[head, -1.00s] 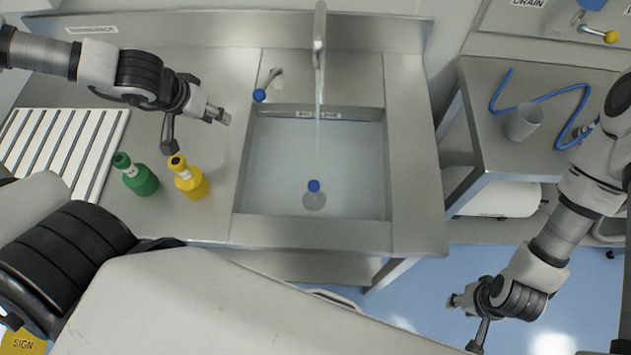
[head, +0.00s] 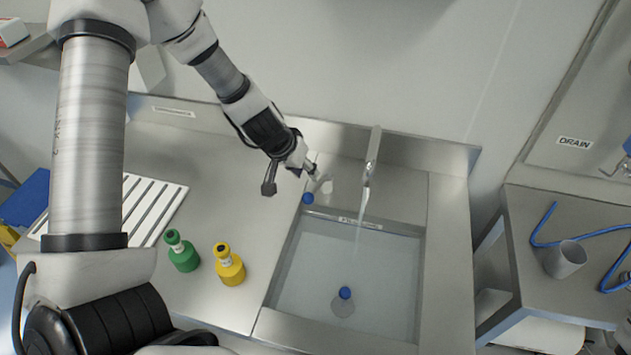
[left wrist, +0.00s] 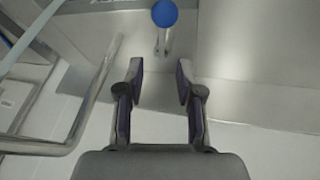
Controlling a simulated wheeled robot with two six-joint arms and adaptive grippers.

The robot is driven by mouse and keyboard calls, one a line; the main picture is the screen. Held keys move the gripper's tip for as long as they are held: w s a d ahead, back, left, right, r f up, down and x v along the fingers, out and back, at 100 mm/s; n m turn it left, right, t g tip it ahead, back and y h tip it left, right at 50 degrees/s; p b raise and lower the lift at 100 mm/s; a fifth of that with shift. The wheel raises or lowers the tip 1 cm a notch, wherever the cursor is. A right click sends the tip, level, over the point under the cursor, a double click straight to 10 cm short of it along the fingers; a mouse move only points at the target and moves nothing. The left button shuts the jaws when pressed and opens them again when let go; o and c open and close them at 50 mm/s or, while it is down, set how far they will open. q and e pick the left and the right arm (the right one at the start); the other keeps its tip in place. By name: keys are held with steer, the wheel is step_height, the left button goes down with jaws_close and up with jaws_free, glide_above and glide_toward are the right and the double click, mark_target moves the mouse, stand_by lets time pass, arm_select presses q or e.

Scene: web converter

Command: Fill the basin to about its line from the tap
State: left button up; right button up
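The steel tap (head: 371,160) stands over the back of the basin (head: 286,264); a thin stream runs from it into the water (head: 385,275). A label strip (head: 360,222) lies along the basin's back wall, just above the water. My right gripper is out of view.
A green bottle (head: 183,253) and a yellow bottle (head: 230,267) stand on the counter left of the basin. A white slatted rack (head: 150,205) lies farther left. A grey cup (head: 565,259) and blue hose (head: 545,228) are on the right-hand bench.

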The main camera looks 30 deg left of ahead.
mark_target(315, 188)
arm_select(q)
steer(key=b+x, duration=0.5)
steer(key=s+b+x, duration=0.1)
steer(key=b+x, duration=0.1)
steer(key=shift+w+f+b, duration=0.2)
steer(key=shift+f+b, duration=0.15)
steer(key=shift+f, duration=0.2)
steer(key=shift+w+f, duration=0.15)
steer(key=shift+w, duration=0.1)
steer(key=shift+s, duration=0.1)
jaws_close()
